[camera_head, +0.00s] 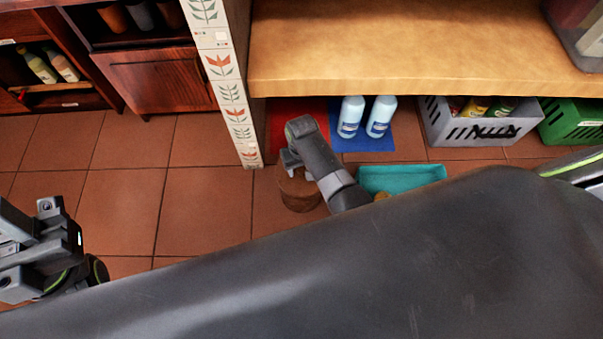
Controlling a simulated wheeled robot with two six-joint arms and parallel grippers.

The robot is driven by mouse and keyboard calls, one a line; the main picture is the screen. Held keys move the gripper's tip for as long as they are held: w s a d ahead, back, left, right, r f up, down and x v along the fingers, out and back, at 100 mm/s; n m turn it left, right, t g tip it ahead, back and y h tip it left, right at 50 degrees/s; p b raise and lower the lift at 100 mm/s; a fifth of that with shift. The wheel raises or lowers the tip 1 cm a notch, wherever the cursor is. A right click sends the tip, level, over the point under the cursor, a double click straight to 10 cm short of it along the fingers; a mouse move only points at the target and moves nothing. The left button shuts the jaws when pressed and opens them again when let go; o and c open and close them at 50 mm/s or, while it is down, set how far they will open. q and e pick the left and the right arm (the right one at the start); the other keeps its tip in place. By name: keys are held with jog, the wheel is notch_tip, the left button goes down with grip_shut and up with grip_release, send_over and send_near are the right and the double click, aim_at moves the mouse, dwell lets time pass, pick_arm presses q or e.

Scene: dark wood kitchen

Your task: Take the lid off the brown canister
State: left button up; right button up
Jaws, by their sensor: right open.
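A brown round canister (300,196) stands on the tiled floor near the middle of the camera_head view. My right gripper (290,163) is above its top, pointing down, with its arm coming from the lower right. The gripper and forearm hide part of the canister's top, so I cannot make out the lid's edge clearly. The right gripper is open, and I see nothing held in it. My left gripper (42,228) is at the lower left edge, far from the canister; its fingers are not clear enough to judge.
A wooden counter (420,50) overhangs at the back, beside a tiled post (222,75). Two light-blue bottles (365,117) stand on a blue mat (362,144). A teal tray (402,178), grey crate (438,122) and green crate (570,120) are to the right. Floor on the left is clear.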

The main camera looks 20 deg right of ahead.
jog(key=shift+f, duration=0.35)
jog(key=c, duration=1)
jog(key=shift+r, duration=0.1)
jog(key=shift+c, duration=0.2)
